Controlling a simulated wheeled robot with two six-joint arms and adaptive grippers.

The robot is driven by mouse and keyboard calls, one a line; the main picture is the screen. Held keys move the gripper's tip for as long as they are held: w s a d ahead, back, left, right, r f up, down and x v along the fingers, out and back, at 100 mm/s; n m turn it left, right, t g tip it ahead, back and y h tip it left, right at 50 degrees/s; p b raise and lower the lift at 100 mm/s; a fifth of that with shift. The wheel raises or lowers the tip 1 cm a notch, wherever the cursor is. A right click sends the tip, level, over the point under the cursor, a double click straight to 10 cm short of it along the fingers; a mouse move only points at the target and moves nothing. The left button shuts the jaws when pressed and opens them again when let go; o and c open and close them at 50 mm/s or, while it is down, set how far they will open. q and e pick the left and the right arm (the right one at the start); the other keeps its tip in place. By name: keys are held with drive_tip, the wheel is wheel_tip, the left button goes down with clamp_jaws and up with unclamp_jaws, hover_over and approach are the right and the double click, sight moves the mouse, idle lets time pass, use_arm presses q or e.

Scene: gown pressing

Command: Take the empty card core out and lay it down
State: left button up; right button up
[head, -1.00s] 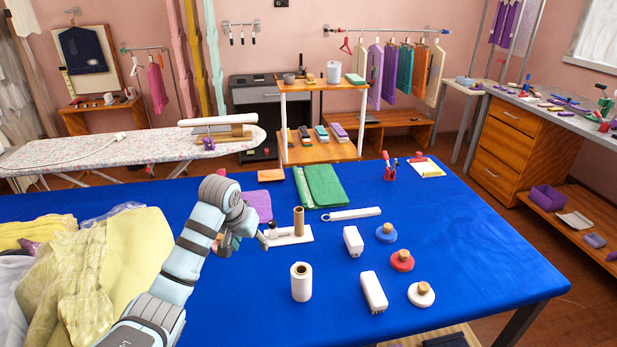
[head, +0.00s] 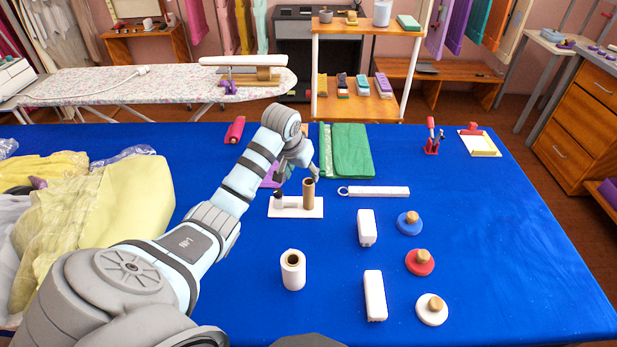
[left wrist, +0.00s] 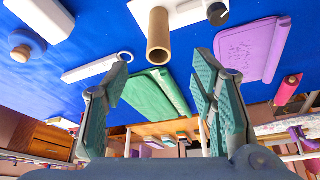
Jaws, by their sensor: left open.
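The empty card core (head: 308,194) is a brown tube standing upright on a white holder base (head: 312,208), beside a short black-topped post (head: 278,199). My left gripper (head: 299,174) is open and empty, just behind and above the core in the head view. In the left wrist view the core (left wrist: 158,36) shows ahead, roughly midway between the spread fingers (left wrist: 165,72) and apart from them. The holder base (left wrist: 190,16) shows there too. A full white roll (head: 293,271) stands on the blue table nearer to me. My right gripper is out of view.
A green cloth (head: 350,150) lies behind the holder. A white ring-ended strip (head: 380,192), white blocks and round wooden-knobbed pads stand to the right. Yellow garments (head: 120,215) cover the left side. The blue table (head: 480,220) is bare at the right.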

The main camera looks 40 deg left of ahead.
sight(308, 181)
use_arm(q)
drive_tip(key=b+x, duration=0.3)
drive_tip(key=x, duration=0.8)
drive_tip(key=shift+w+f, duration=0.25)
drive_tip(key=shift+f, duration=0.1)
drive_tip(key=shift+s, duration=0.1)
drive_tip(key=shift+r, duration=0.1)
drive_tip(key=c, duration=1.2)
drive_tip(key=o, duration=0.4)
clamp_jaws()
drive_tip(key=shift+r, duration=0.1)
drive_tip(key=shift+r+p, duration=1.35)
drive_tip(key=shift+p, duration=0.6)
